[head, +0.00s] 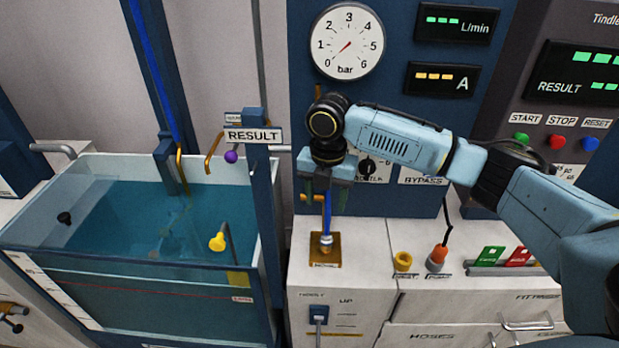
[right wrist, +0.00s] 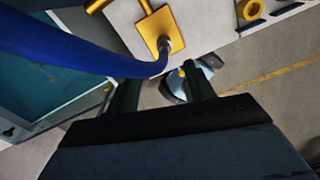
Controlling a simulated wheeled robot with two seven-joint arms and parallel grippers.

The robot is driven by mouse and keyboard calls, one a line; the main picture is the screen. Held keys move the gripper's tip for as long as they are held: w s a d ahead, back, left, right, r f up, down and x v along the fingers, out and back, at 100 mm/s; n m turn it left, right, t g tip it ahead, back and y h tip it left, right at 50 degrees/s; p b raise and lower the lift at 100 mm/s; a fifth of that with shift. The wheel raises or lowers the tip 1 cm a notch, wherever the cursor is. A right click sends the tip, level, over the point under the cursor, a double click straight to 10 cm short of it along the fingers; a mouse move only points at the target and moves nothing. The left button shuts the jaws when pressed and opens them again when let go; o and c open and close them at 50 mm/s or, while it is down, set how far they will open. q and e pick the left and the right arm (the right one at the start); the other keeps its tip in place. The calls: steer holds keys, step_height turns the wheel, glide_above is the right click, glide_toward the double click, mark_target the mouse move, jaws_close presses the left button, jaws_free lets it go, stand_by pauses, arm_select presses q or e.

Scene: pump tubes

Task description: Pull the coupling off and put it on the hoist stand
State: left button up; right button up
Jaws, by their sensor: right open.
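A silver coupling (head: 326,240) sits upright on a gold square plate (head: 326,257) on the white cabinet top, with a blue hose (head: 327,214) rising from it. In the right wrist view the coupling (right wrist: 166,46) shows on the plate (right wrist: 154,28), and the hose (right wrist: 75,48) curves in from the left. My right gripper (head: 326,200) points down above the coupling, fingers apart either side of the hose. In the right wrist view my gripper (right wrist: 162,74) is open, apart from the coupling. I cannot tell which part is the hoist stand. My left gripper is not in view.
A yellow ring (head: 403,261), an orange-topped plug (head: 437,258) and coloured cards (head: 518,256) are right of the plate. A gauge panel stands behind.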

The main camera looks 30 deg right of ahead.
mark_target(326, 236)
steer(key=shift+s+f, duration=0.3)
steer(key=shift+f, duration=0.3)
steer(key=shift+s+f, duration=0.3)
steer(key=shift+f, duration=0.25)
step_height(326, 236, down, 3)
steer(key=shift+f, duration=0.15)
step_height(326, 236, down, 6)
steer(key=shift+r+b, duration=0.15)
steer(key=shift+b, duration=0.25)
steer(key=shift+f, duration=0.7)
steer(key=c, duration=1)
steer(key=o, duration=0.4)
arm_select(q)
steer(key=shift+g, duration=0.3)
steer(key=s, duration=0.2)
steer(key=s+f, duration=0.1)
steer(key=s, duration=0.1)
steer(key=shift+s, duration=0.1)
arm_select(e)
jaws_close()
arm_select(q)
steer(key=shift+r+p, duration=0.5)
arm_select(e)
steer(key=shift+w+r, duration=0.15)
steer(key=shift+r, duration=0.3)
